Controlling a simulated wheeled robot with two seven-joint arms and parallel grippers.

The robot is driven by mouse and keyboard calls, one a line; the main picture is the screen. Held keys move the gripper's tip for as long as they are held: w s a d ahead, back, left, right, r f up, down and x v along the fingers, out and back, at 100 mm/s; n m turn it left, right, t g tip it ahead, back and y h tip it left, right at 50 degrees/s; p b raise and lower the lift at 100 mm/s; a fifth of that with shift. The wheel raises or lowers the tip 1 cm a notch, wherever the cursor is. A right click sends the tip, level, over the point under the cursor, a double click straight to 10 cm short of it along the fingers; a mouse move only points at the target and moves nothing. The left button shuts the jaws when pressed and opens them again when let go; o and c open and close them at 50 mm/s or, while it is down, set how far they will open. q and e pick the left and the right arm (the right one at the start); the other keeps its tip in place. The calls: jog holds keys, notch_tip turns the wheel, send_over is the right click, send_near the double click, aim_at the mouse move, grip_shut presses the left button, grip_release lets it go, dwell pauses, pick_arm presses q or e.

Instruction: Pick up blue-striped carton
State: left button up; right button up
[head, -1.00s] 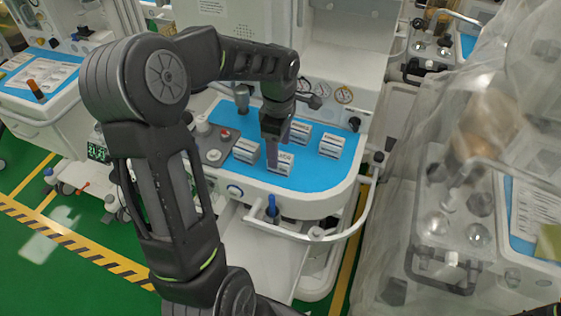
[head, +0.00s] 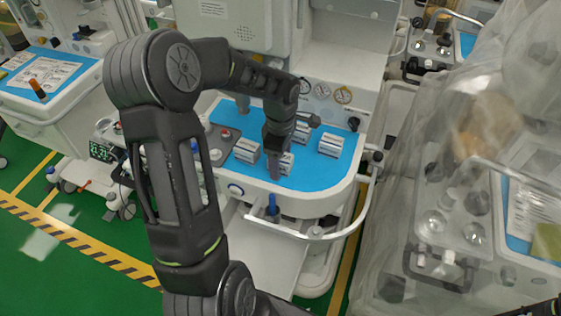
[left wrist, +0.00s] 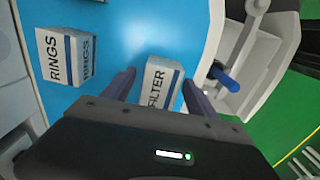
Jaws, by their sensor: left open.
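A white carton lettered FILTER (left wrist: 161,76), with a thin dark bluish stripe, stands on the blue worktop between the fingers of my left gripper (left wrist: 158,92). In the head view this carton (head: 287,161) is partly hidden behind the left gripper (head: 276,168). The left gripper is open and points down, one finger on each side of the carton; I cannot tell whether they touch it. A white carton lettered RINGS (left wrist: 66,58), with a dark blue stripe, stands to the left in the wrist view; it also shows in the head view (head: 246,150). My right gripper is not in view.
Two more white cartons stand on the blue worktop (head: 318,172), one at the right (head: 331,144) and one farther back (head: 301,132). A white rail (head: 340,228) runs around the cart's front. A plastic-covered cart (head: 470,190) stands at the right.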

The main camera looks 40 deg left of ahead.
pick_arm(q)
jog(key=shift+c, duration=0.2)
grip_shut()
dwell(0.6)
jog(key=shift+r, duration=0.15)
notch_tip(320, 180, up, 10)
jog(key=shift+f+b, duration=0.1)
jog(key=shift+b, duration=0.75)
